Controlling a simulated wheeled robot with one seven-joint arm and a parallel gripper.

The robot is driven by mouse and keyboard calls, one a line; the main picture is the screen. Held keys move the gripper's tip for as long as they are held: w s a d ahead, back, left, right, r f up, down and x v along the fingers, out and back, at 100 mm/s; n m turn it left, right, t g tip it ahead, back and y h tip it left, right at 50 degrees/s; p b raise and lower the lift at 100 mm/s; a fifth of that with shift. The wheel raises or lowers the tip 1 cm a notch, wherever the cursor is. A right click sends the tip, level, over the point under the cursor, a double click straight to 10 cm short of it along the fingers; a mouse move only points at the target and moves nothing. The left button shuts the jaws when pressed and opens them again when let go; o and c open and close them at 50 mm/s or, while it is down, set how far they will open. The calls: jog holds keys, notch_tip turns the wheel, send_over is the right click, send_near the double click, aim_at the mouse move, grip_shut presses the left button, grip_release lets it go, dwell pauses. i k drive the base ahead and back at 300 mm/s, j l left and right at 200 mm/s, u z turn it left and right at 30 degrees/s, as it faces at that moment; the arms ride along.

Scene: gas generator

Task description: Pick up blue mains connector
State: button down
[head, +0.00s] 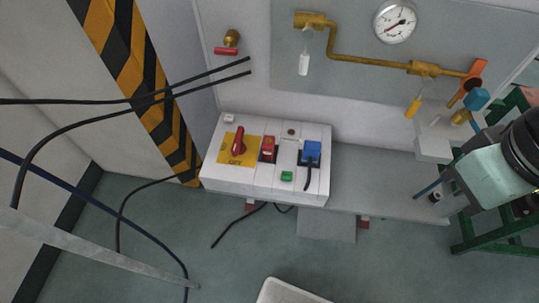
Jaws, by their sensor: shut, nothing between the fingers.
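The blue mains connector (311,152) is plugged into the right part of a white control box (262,187). A short black cable hangs from its lower side over the front of the box. My gripper (440,190) is at the right, at the end of my pale arm with black joints. It is shut and empty, well to the right of the connector and apart from it. Its fingers are small and hard to make out here.
The box carries a red rotary switch (238,141) on a yellow plate, a red switch (268,149) and a green button (287,176). A grey shelf (375,185) lies right of it. Brass piping (370,63) runs above. Black cables (130,100) cross at left.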

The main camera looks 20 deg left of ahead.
aim_at(311, 150)
jog(key=i+l+u, duration=0.1)
jog(key=l+u, duration=0.25)
jog(key=l, duration=0.15)
jog(key=l+u, duration=0.75)
jog(key=l, duration=0.25)
